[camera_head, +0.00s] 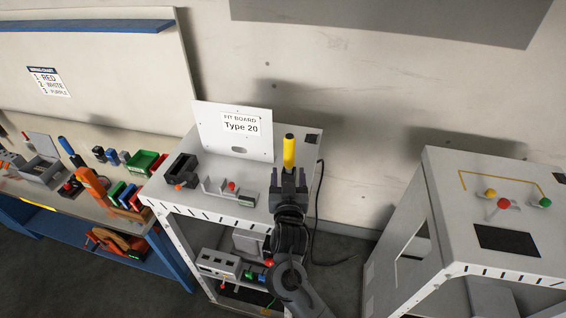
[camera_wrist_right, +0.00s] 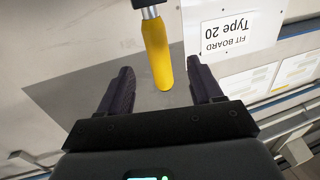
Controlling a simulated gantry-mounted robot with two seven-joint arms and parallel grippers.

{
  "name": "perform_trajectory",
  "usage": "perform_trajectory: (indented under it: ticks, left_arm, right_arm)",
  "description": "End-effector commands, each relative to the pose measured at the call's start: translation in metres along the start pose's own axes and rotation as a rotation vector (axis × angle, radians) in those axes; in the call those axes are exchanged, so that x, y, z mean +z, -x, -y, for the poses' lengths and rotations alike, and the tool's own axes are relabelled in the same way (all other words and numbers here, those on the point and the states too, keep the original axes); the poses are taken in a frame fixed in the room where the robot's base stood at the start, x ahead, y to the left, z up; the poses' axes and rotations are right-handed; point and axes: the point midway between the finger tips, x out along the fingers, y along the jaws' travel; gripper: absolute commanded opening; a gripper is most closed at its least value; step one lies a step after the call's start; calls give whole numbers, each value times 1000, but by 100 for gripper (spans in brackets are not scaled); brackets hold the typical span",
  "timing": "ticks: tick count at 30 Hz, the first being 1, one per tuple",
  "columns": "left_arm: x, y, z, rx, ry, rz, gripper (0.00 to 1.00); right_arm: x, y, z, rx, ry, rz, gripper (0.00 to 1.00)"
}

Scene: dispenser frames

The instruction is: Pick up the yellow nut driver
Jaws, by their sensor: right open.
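The yellow nut driver (camera_head: 289,150) shows in the head view just beyond my right gripper (camera_head: 289,174), handle up and close to upright. Its lower part is hidden behind the gripper. In the right wrist view, the yellow handle (camera_wrist_right: 157,55) lies in the gap between the two dark fingers of my right gripper (camera_wrist_right: 160,68). A metal shaft shows at the top edge, running to a black part (camera_wrist_right: 146,3). The fingers are apart, with visible room on both sides of the handle. My left gripper is not in view.
The fit board (camera_head: 235,132) stands at the back of the white cabinet top. A black open box (camera_head: 182,168) and a small grey fixture (camera_head: 229,192) are left of my gripper. A crowded workbench (camera_head: 75,143) is at left; another white cabinet (camera_head: 465,180) is at right.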

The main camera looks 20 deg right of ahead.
Motion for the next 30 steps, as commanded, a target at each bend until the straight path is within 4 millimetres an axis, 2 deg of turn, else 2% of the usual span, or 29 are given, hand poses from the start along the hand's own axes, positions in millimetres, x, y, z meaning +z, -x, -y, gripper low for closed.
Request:
perform_trajectory:
  ticks: [3, 9, 19, 30]
  left_arm:
    - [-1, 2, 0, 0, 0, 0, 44]
    - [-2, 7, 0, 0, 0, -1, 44]
    - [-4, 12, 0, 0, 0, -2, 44]
    - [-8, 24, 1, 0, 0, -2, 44]
  right_arm:
    - [-6, -16, 0, 12, 4, -18, 65]
    - [-6, -42, 0, 11, 3, -16, 65]
    - [-6, -62, -2, 11, 3, -15, 65]
    - [-4, -101, -4, 9, 2, -13, 65]
